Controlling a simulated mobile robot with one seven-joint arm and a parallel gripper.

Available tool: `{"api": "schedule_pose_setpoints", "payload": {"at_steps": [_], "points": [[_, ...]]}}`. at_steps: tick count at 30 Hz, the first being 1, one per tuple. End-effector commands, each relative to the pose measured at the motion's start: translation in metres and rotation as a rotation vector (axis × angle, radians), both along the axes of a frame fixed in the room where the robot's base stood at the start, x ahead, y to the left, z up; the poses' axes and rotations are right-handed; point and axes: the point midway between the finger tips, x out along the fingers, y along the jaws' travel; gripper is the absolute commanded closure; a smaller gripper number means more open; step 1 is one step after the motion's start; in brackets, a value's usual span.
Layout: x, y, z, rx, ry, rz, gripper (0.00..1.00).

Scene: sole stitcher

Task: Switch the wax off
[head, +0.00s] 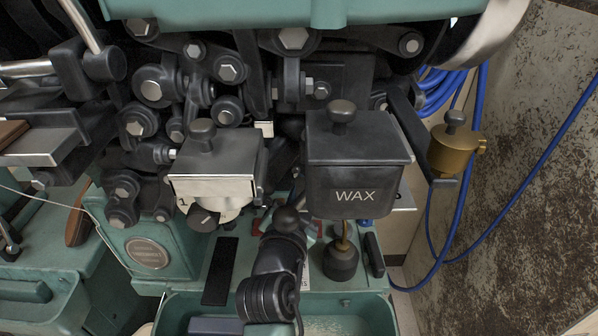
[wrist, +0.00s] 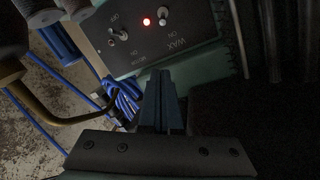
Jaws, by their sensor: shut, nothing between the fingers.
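A second toggle switch (wrist: 124,35) sits to the left, near ON and OFF marks. My gripper (wrist: 160,78) is shut and empty, its fingertips in front of the panel's lower edge and apart from both switches. In the head view the black wax box (head: 355,180) is marked WAX; the panel and my gripper's fingertips cannot be made out there.
A grey box with a dial (head: 215,165) and a brass cup (head: 455,150) flank the wax box. Blue cables (head: 485,190) hang at the right, also visible in the wrist view (wrist: 125,100). A curved brass pipe (wrist: 50,115) lies left of my gripper.

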Motion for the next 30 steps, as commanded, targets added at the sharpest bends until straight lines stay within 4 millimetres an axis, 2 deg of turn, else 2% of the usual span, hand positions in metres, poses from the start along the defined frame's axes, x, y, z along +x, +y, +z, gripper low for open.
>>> {"api": "schedule_pose_setpoints", "payload": {"at_steps": [7, 24, 27, 30], "points": [[0.016, -0.004, -0.001, 0.000, 0.000, -0.001, 1.00], [0.099, -0.019, -0.009, 0.000, -0.002, -0.001, 1.00], [0.093, -0.008, -0.025, -0.001, 0.002, 0.003, 1.00], [0.089, -0.002, -0.034, -0.002, 0.002, 0.002, 1.00]]}}
